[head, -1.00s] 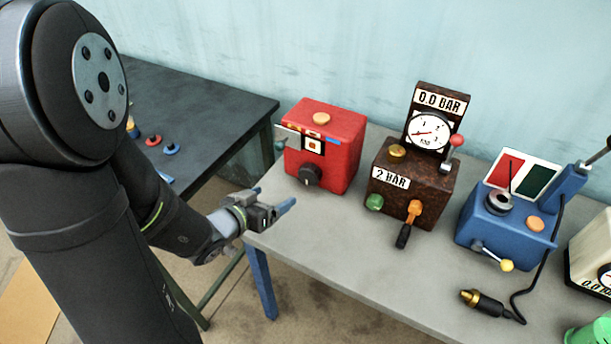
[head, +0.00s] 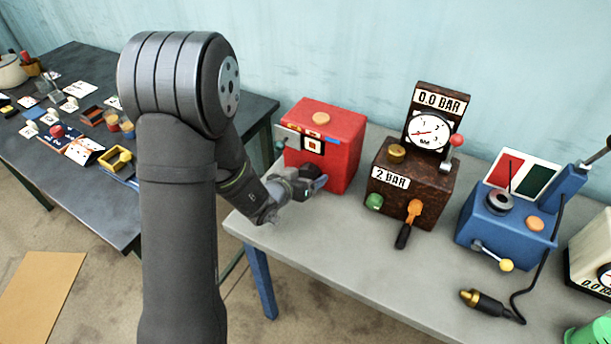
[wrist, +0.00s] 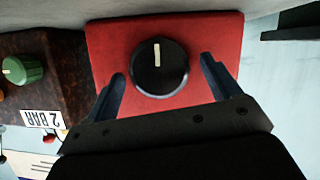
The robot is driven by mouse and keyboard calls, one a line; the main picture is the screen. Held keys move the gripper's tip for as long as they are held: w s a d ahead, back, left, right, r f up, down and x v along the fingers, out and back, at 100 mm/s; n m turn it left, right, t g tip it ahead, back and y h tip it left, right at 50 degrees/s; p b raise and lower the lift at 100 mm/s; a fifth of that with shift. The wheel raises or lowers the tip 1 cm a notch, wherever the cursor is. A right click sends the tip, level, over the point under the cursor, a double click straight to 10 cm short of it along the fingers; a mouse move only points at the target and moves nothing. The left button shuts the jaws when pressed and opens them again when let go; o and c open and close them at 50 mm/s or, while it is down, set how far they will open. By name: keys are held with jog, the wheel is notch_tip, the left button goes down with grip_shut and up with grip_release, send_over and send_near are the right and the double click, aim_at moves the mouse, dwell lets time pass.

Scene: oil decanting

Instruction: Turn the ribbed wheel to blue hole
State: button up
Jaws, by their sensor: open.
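The red box (head: 335,135) stands at the left end of the grey table. A round black knob (wrist: 172,80) with a white pointer line is on its face; in the wrist view the line points to the picture's top. It is the likely ribbed wheel, though ribs are not clear. My gripper (wrist: 162,67) is open, with one blue finger on each side of the knob and a gap visible on both sides. In the head view my gripper (head: 306,184) is at the box's lower front and largely covers the knob. I cannot make out a blue hole.
Right of the red box stand a rusty brown box (head: 412,185) with a gauge and a blue box (head: 505,225) with levers. The grey table front (head: 340,245) is clear. A dark table (head: 65,100) holds small items.

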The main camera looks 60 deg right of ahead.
jog(key=shift+d, duration=0.15)
jog(key=shift+c, duration=0.2)
jog(key=c, duration=0.9)
